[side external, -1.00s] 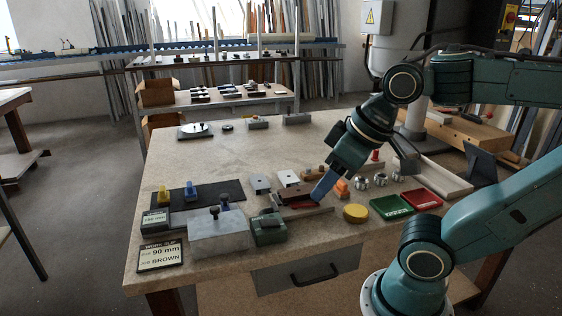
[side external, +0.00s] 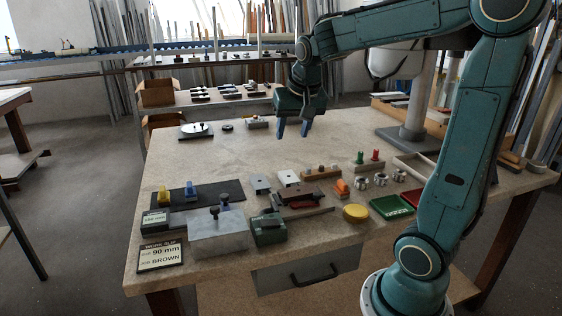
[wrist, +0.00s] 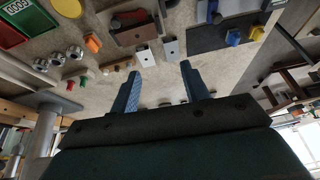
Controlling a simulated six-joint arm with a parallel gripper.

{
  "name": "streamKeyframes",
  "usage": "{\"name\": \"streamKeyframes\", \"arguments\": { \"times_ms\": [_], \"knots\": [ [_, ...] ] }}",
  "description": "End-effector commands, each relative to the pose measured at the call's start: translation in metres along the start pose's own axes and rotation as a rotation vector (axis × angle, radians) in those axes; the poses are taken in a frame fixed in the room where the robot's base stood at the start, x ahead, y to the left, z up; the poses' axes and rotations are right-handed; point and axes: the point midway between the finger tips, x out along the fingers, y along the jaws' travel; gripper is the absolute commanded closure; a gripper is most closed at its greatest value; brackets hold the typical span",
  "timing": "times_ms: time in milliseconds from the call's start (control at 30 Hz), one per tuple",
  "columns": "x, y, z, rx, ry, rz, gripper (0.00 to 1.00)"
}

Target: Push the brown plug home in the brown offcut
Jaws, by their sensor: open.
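The brown offcut (side external: 300,197) lies near the front middle of the bench, beside the green clamp block; it also shows in the wrist view (wrist: 137,36). A dark red part shows along it, but I cannot make out the brown plug or how deep it sits. My gripper (side external: 293,131) is open and empty, with its two blue fingers pointing down over the back of the bench, well apart from the offcut. The fingers also show apart in the wrist view (wrist: 160,72).
Two pale profiles (side external: 288,177) lie just behind the offcut. A green clamp block (side external: 268,230), a grey block (side external: 217,236) and a yellow disc (side external: 356,213) stand around it. A slip (side external: 161,255) reads 90 mm, BROWN. Green (side external: 391,207) and red trays lie right. The bench's back middle is clear.

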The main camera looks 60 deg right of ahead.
Motion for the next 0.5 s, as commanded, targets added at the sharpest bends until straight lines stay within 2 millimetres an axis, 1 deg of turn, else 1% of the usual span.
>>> {"name": "streamKeyframes", "arguments": {
  "times_ms": [33,200,367,500],
  "knots": [
    [0.01,0.006,-0.012,0.046,-0.005,0.022,0.54],
    [0.041,0.028,-0.049,0.194,-0.009,0.09,0.54],
    [0.073,0.055,-0.079,0.331,-0.011,0.155,0.54],
    [0.104,0.084,-0.102,0.452,-0.01,0.213,0.54]
  ]
}}
